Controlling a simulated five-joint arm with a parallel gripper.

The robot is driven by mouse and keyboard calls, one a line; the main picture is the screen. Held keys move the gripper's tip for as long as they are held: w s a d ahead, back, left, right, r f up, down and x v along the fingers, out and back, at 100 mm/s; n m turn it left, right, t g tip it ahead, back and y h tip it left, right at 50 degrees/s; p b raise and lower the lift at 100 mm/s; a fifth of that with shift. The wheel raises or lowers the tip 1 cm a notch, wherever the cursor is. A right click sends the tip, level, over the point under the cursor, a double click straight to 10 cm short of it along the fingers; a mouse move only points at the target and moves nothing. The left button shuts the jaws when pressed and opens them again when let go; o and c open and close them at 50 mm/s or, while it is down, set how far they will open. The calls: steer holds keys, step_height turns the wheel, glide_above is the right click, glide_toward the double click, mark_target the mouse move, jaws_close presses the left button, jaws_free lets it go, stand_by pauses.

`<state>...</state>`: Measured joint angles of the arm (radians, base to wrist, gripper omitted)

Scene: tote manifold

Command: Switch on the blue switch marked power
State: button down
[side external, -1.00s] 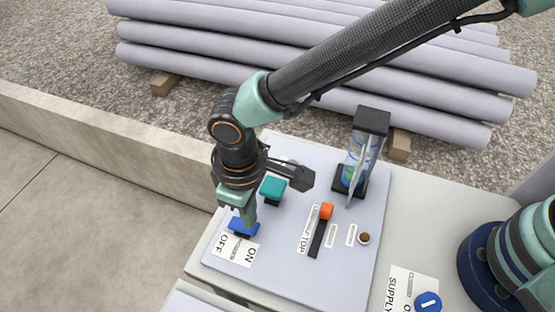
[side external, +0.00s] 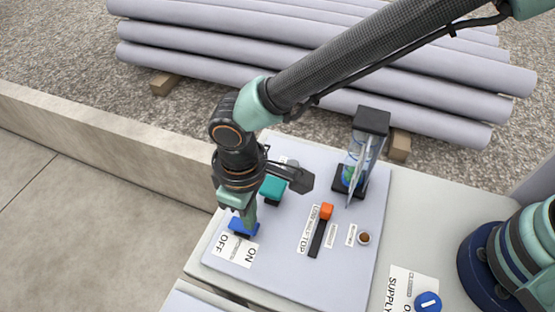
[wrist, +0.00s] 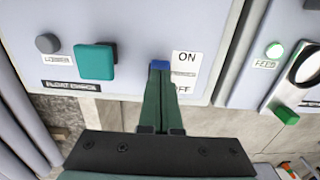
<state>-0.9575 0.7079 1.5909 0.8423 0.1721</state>
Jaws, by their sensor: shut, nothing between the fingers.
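The blue switch (side external: 237,226) sits at the front left corner of the grey panel (side external: 285,268), above a white label (side external: 234,250) reading OFF and ON. My gripper (side external: 250,229) is shut and empty, pointing down, with its fingertips at the switch's ON-side end in the side external view. In the wrist view, the fingertips (wrist: 159,76) reach the blue switch (wrist: 160,65), and only a small part of it shows beyond them. The fingers seem to touch it. The switch's tilt cannot be told, and its small name print is unreadable.
A teal switch (side external: 272,188) stands close behind my fingers. An orange-tipped lever (side external: 326,211), a brown button (side external: 364,238) and a black-capped glass gauge (side external: 372,121) are to the right. A round blue supply knob (side external: 428,302) is at front right. A low concrete wall (side external: 110,142) runs along the left.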

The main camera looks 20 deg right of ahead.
steer(key=shift+f, duration=0.75)
stand_by(0.3)
steer(key=shift+r, duration=3.5)
